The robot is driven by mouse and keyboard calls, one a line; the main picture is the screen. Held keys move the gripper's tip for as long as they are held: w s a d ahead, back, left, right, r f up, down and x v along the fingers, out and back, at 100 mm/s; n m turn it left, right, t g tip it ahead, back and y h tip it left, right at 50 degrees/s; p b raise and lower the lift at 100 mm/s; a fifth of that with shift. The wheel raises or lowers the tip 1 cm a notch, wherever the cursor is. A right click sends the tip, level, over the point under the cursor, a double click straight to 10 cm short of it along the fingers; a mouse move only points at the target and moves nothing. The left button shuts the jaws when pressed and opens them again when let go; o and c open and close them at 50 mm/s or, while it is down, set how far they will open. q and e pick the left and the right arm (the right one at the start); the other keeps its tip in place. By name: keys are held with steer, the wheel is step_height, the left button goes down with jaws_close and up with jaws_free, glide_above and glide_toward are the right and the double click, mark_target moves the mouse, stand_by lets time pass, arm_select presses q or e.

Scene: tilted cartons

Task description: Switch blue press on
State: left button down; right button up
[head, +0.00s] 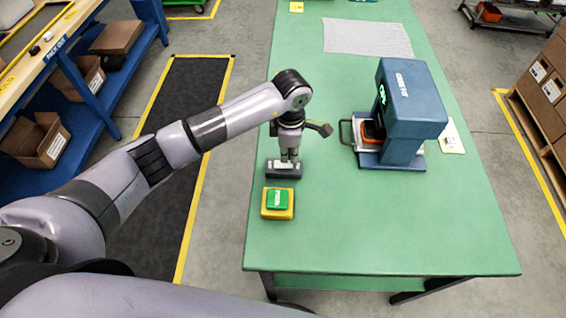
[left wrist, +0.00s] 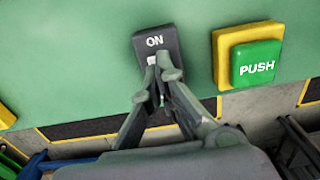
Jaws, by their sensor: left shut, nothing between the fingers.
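The blue press (head: 412,98) stands on the green table, with a green mark glowing on its front. A dark switch box (head: 270,172) sits near the table's left edge; in the left wrist view its label (left wrist: 155,41) reads ON, with a small white part below it. My left gripper (head: 287,160) points down at this box, its fingers shut and empty. In the left wrist view the fingertips (left wrist: 160,68) are at the white part and partly cover it; I cannot tell whether they touch. My right gripper is out of view.
A green PUSH button on a yellow base (head: 277,202) sits beside the switch box, also in the left wrist view (left wrist: 256,62). An orange and black item (head: 374,131) lies at the press's opening. A grey cloth (head: 368,38) lies at the back. The front table area is clear.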

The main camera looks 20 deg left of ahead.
mark_target(289, 164)
arm_select(q)
steer(key=shift+f+b, duration=0.95)
steer(key=shift+f, duration=0.05)
stand_by(0.3)
steer(key=shift+s, duration=0.1)
steer(key=shift+r+p, duration=0.6)
steer(key=shift+r, duration=0.3)
steer(key=shift+r+p, duration=1.3)
steer(key=shift+r, duration=1.35)
steer(key=shift+f, duration=0.15)
